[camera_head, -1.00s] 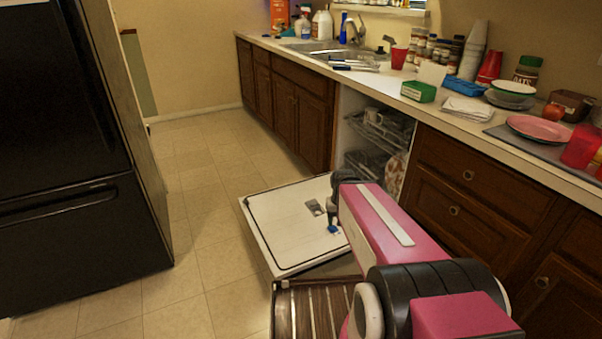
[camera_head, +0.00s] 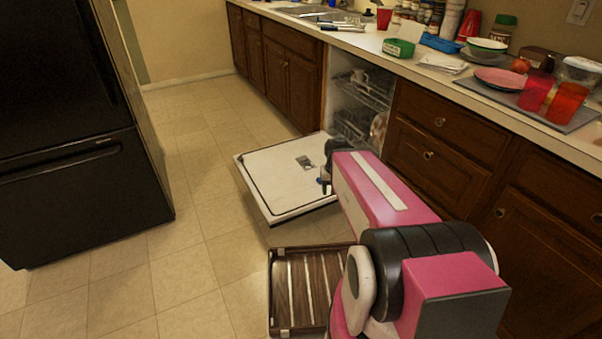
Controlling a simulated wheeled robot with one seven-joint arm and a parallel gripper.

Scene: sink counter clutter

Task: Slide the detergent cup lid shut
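The dishwasher door (camera_head: 275,165) is folded down and open, its pale inner face upward. The detergent cup (camera_head: 305,162) is a small grey patch on that face, right of its middle. Its lid is too small to tell how far it is open. My gripper (camera_head: 325,186) is over the door's right part, just right of and nearer than the cup. It is dark with a small blue spot at its tip. My pink arm hides part of it and the door's right side. Whether it touches the door is unclear, and no held object is visible.
Dishwasher racks (camera_head: 360,100) with dishes are behind the door. A slatted brown rack (camera_head: 308,290) is near the door's front edge. A black fridge (camera_head: 75,130) stands left; tile floor (camera_head: 195,235) is clear between. The counter (camera_head: 440,75) is cluttered.

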